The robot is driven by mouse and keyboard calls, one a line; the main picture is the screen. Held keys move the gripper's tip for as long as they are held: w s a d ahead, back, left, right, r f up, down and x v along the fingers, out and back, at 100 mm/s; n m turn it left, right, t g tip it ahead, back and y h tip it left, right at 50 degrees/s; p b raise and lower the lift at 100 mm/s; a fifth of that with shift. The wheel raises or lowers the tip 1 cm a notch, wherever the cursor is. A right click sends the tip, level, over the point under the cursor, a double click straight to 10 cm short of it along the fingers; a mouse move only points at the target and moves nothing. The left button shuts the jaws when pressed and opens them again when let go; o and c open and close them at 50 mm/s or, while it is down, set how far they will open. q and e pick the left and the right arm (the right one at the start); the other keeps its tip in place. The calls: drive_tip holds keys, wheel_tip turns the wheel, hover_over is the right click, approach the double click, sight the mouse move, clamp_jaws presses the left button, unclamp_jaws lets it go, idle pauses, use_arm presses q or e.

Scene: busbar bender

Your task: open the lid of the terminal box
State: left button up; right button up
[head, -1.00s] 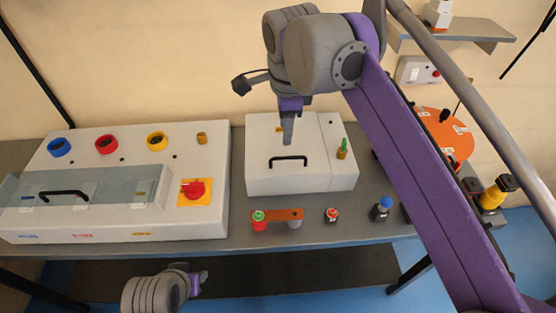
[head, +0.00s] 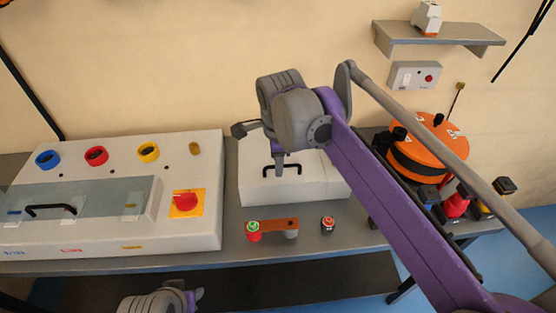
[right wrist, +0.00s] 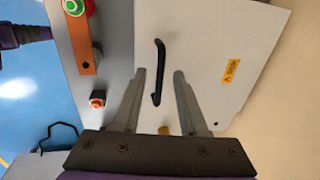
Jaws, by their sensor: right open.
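The terminal box (head: 312,188) is a white box at the middle of the bench, its lid flat and closed. A black bar handle (right wrist: 159,72) on the lid also shows in the head view (head: 297,169), partly hidden by my gripper. My right gripper (right wrist: 160,72) is open, with one finger on each side of the handle in the right wrist view. In the head view the right gripper (head: 279,170) points down at the handle; whether it touches cannot be told. My left gripper (head: 197,294) is low at the bottom edge, partly cut off, its jaws unclear.
A large panel box (head: 190,232) with a clear cover and red switch stands left. A copper-coloured bar (head: 272,225) and a red button (head: 328,222) lie in front of the terminal box. An orange round machine (head: 440,145) stands right, beneath a wall shelf (head: 455,35).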

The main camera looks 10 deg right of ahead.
drive_tip(key=shift+c, duration=0.3)
clamp_jaws()
idle(1.1)
